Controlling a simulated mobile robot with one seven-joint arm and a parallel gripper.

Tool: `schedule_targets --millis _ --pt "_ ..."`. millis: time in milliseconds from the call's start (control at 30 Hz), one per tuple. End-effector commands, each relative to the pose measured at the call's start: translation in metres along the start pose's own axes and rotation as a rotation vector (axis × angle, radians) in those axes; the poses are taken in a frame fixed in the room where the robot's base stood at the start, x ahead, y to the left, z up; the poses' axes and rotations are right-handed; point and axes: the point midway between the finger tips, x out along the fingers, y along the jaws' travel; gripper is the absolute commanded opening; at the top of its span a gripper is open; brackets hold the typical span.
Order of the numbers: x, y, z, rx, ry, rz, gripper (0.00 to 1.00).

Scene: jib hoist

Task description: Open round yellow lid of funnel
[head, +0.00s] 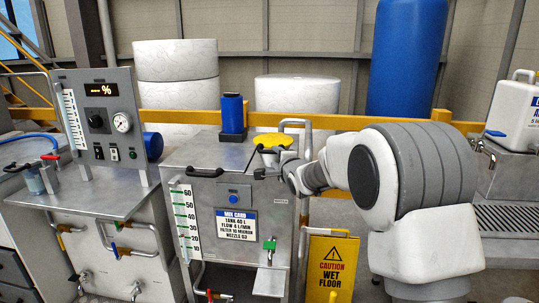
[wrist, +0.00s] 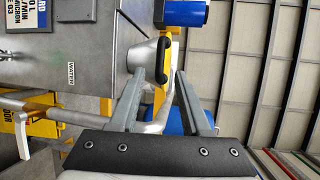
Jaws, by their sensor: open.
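The round yellow lid (head: 273,139) lies flat on top of the grey funnel on the tank and looks closed. In the wrist view it shows edge-on as a thin yellow strip (wrist: 174,50), beside the grey funnel (wrist: 141,55). A black handle (wrist: 162,60) stands at the lid's near edge. My gripper (head: 264,163) is at the front of the funnel, just below the lid's rim. In the wrist view, its two fingers (wrist: 161,75) are apart, with the handle's near end in the gap between them. I cannot tell whether either finger touches the handle.
A blue canister (head: 232,114) stands on the tank left of the lid. A grey bent pipe (head: 307,135) rises close to its right. A yellow rail (head: 345,121) runs behind, and a wet floor sign (head: 331,264) stands below my arm.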

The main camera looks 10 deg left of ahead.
Motion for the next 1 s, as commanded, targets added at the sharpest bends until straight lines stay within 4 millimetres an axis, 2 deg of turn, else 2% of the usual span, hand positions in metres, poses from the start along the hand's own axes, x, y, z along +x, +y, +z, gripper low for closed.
schedule_targets --millis 200,500,700,1000 --pt "0.034 0.001 0.000 -0.002 -0.001 -0.001 0.47" --pt "0.067 0.000 0.000 -0.002 -0.001 -0.001 0.47" --pt "0.077 0.000 0.000 -0.002 0.000 0.000 0.47" --pt "0.079 0.000 0.000 -0.001 0.000 0.000 0.47"
